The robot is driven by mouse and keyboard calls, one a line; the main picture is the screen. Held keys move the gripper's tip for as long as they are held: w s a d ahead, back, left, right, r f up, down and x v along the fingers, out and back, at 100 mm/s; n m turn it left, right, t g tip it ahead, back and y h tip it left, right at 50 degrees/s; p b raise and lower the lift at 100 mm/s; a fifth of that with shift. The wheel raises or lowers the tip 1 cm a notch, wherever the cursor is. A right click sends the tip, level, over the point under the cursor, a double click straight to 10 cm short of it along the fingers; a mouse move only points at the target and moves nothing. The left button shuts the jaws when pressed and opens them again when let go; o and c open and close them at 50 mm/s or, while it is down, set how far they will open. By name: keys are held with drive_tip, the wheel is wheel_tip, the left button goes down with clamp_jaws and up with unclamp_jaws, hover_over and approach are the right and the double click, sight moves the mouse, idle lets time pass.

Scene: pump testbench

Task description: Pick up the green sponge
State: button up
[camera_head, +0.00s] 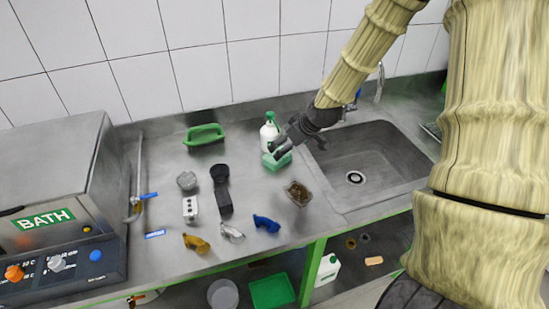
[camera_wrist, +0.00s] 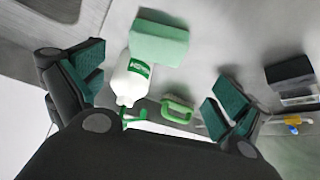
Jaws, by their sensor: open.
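The green sponge (camera_head: 277,162) is a pale green block on the steel counter, in front of a white bottle and left of the sink. In the wrist view the sponge (camera_wrist: 159,44) lies at the upper middle, in line with the gap between my fingers. My gripper (camera_head: 298,143) is open and empty, over the counter by the sponge, and partly overlaps it in the head view. In the wrist view the two dark green finger pads of my gripper (camera_wrist: 160,78) are wide apart. Contact with the sponge cannot be made out.
A white bottle with green top (camera_head: 268,134) stands close behind the sponge. A green-handled item (camera_head: 205,135) lies farther left. A brown-filled tray (camera_head: 298,193) is in front, near the sink (camera_head: 375,165). A bath unit (camera_head: 55,215) stands at left.

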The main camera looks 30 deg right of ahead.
sight(269, 161)
drive_tip(key=shift+w+d+f, duration=0.15)
drive_tip(key=shift+w+f, duration=0.1)
drive_tip(key=shift+f, duration=0.3)
drive_tip(key=shift+w+d+f, duration=0.1)
drive_tip(key=shift+w+f, duration=0.15)
drive_tip(key=shift+f, duration=0.25)
drive_tip(key=shift+p+x, duration=0.4)
drive_tip(key=shift+x, duration=0.6)
drive_tip(key=shift+w+p+x, duration=0.2)
drive_tip(key=shift+p+x, duration=0.65)
drive_tip(key=shift+x, duration=0.4)
drive_tip(key=shift+p+x, duration=0.4)
drive_tip(key=shift+x, duration=0.85)
drive_tip(key=c, duration=0.5)
drive_tip(key=shift+c, duration=0.3)
